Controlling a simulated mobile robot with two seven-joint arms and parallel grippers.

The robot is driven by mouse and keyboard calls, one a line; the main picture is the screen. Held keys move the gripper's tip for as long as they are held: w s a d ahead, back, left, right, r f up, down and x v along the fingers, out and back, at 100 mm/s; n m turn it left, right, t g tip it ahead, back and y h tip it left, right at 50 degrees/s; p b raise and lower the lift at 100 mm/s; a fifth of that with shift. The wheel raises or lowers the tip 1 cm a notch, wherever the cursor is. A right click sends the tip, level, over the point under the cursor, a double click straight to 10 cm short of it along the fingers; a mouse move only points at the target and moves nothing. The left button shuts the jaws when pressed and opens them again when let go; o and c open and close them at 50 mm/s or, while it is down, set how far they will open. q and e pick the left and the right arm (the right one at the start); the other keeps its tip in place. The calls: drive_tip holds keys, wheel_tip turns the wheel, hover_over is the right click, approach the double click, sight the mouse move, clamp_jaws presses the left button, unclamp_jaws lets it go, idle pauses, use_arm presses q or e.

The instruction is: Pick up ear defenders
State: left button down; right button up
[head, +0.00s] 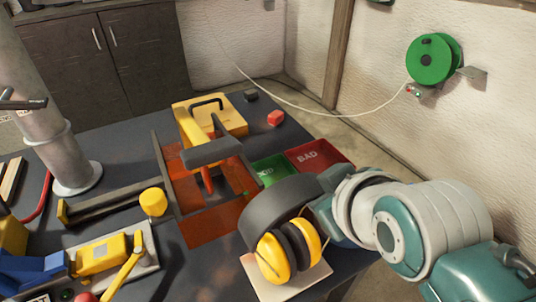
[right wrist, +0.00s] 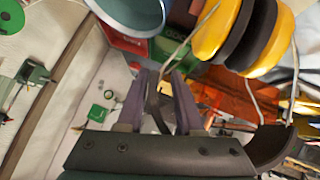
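The ear defenders (head: 285,250) have yellow cups with black cushions and a broad dark headband. They are over a pale board (head: 262,282) at the front of the bench. My right gripper (head: 318,199) is at the right end of the headband, its fingertips largely hidden in the head view. In the right wrist view the cups (right wrist: 235,35) are at the upper right, and the headband (right wrist: 280,140) curves in at the lower right. The dark fingers (right wrist: 163,85) stand apart, with a dark strip, probably the headband, between them. A firm hold is not visible. My left gripper is out of view.
A red bin marked BAD (head: 318,153) and a green bin (head: 270,171) lie behind the ear defenders. An orange-red tray (head: 215,228) with a yellow tool is left of them. A grey post (head: 45,120) stands far left. A green reel (head: 428,60) hangs on the wall.

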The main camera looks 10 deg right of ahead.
clamp_jaws()
drive_tip(key=shift+r, duration=0.1)
idle(0.9)
